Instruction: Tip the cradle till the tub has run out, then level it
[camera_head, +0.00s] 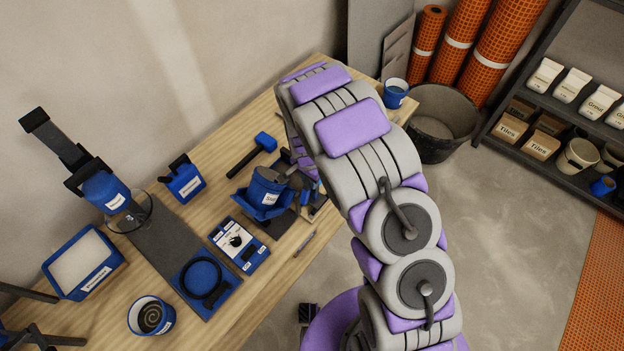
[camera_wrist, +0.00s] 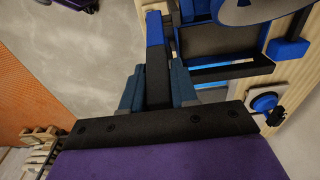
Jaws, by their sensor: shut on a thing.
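The blue cradle (camera_head: 262,208) stands on the wooden bench and bears a blue tub (camera_head: 268,186) with a white label and grey content. In the head view the tub looks close to upright, but I cannot tell its exact tilt. In the wrist view the cradle's dark tray (camera_wrist: 220,45) shows, with a grey round rim (camera_wrist: 262,8) above it. My gripper (camera_wrist: 157,88) is shut on the cradle's black and blue handle (camera_wrist: 156,55), one finger on each side. In the head view my arm hides most of the gripper.
A blue mallet (camera_head: 265,142) lies behind the cradle. A box with a dial (camera_head: 237,243), a round pad (camera_head: 204,278) and a spiral-filled bowl (camera_head: 151,316) stand at the front left. A cup (camera_head: 396,92) stands at the bench's far end, near a floor bucket (camera_head: 440,125).

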